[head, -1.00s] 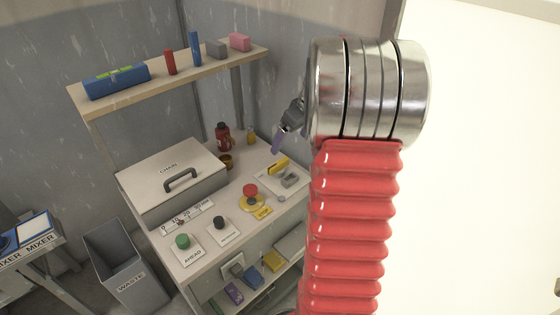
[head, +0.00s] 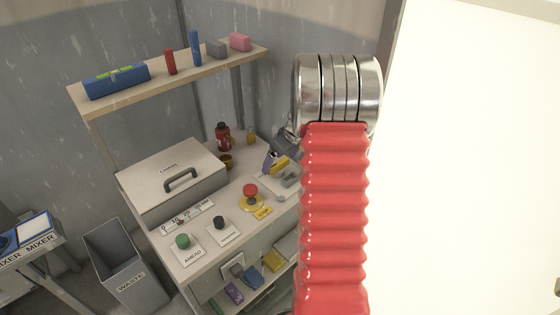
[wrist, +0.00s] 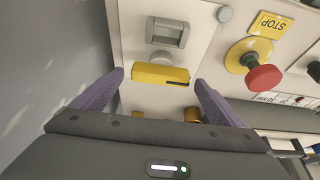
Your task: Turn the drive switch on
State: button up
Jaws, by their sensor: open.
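The drive switch seems to be the unit with a yellow handle (wrist: 160,75) and a grey bracket (wrist: 168,32) on a pale plate; I read no label on it. In the wrist view the yellow bar lies crosswise below the bracket, by a grey round part. My gripper (wrist: 159,78) is open, its purple fingers on either side of the yellow bar, with gaps at both ends. In the head view my gripper (head: 268,160) is beside the yellow handle (head: 281,163), partly behind my red arm. The grey bracket (head: 290,180) shows in front of the handle.
A red mushroom button (wrist: 263,78) on a yellow base stands close right of the fingers, with a STOP label (wrist: 270,24). A large lidded box (head: 172,178), a green button (head: 183,241) and a black button (head: 219,222) share the bench. A shelf (head: 170,82) hangs above.

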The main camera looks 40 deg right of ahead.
jog(key=shift+w+f, duration=0.15)
jog(key=shift+f, duration=0.15)
jog(key=shift+c, duration=0.4)
jog(key=c, duration=1)
